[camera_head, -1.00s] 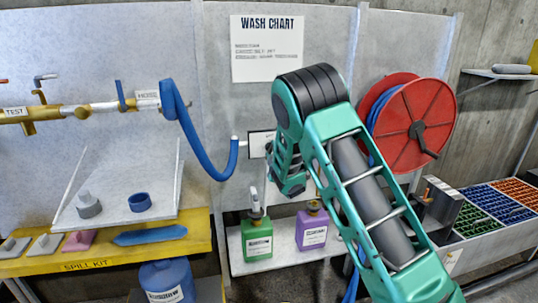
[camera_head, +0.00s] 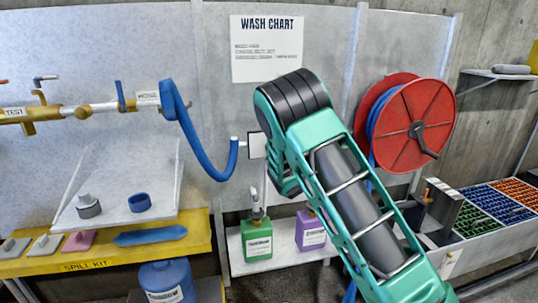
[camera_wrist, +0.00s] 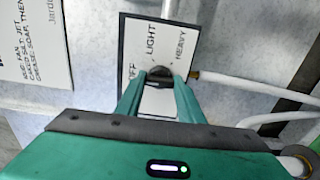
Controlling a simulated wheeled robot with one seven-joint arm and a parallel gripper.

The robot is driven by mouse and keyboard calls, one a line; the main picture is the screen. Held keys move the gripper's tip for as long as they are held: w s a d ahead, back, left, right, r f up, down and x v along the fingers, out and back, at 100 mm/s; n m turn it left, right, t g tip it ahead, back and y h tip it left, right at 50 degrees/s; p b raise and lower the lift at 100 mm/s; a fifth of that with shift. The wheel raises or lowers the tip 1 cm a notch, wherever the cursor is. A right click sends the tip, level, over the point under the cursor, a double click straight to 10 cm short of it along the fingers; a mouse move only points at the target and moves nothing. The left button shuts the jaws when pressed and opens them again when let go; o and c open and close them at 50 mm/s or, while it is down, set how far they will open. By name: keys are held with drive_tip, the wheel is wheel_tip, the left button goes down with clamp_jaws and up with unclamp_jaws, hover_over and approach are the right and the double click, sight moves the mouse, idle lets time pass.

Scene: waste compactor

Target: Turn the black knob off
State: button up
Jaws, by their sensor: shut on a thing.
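The black knob (camera_wrist: 160,75) sits on a white panel (camera_wrist: 150,42) marked OFF, LIGHT and HEAVY in the wrist view. My gripper (camera_wrist: 159,84) reaches up to the panel, with its two green fingers closed on either side of the knob. The knob's pointer is too small to read. In the head view the panel (camera_head: 257,145) shows only as a small pale plate on the wall. My arm hides the knob and my fingertips there.
A white hose (camera_wrist: 225,82) runs right from the panel. A blue hose (camera_head: 197,140) hangs left of it. A green bottle (camera_head: 257,240) and a purple bottle (camera_head: 311,230) stand on a shelf below. A red reel (camera_head: 413,122) is at the right.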

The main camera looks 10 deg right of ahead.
drive_tip(key=shift+s+a+f, duration=0.1)
drive_tip(key=shift+a+f, duration=0.2)
drive_tip(key=o, duration=1)
drive_tip(key=shift+o, duration=0.3)
drive_tip(key=shift+d+r, duration=0.1)
drive_tip(key=s, duration=1)
drive_tip(key=shift+s, duration=0.25)
